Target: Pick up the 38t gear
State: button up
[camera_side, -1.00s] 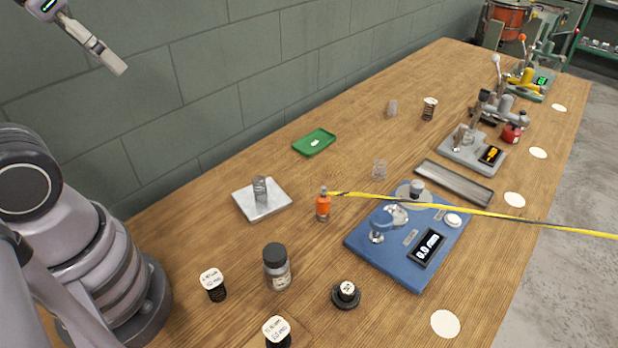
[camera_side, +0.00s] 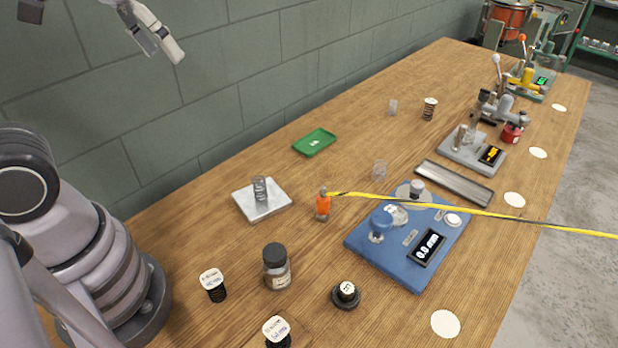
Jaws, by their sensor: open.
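A dark, round, gear-like disc (camera_side: 346,296) with a raised hub and a small white label lies on the wooden bench near the front middle. It looks like the 38t gear, but its label is too small to read. My gripper (camera_side: 162,50) is at the upper left, in front of the wall, well above the bench and far from the gear. It is open and empty.
A yellow-black strip (camera_side: 480,211) crosses over the blue device. A metal plate (camera_side: 262,205) bears a spring.

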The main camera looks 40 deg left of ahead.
jog(key=w+d+f+n+g, duration=0.1)
jog(key=w+d+f+g, duration=0.2)
jog(key=w+d+f, duration=0.45)
jog(key=n+g, duration=0.3)
send_near(348, 287)
jog(key=f, duration=0.4)
jog(key=shift+s+d+f, duration=0.1)
jog(key=shift+s+f, duration=0.25)
jog(key=shift+s, duration=0.05)
jog(key=f, duration=0.5)
jog(key=shift+s+d+f, duration=0.25)
jog(key=shift+s+f, duration=0.1)
grip_shut()
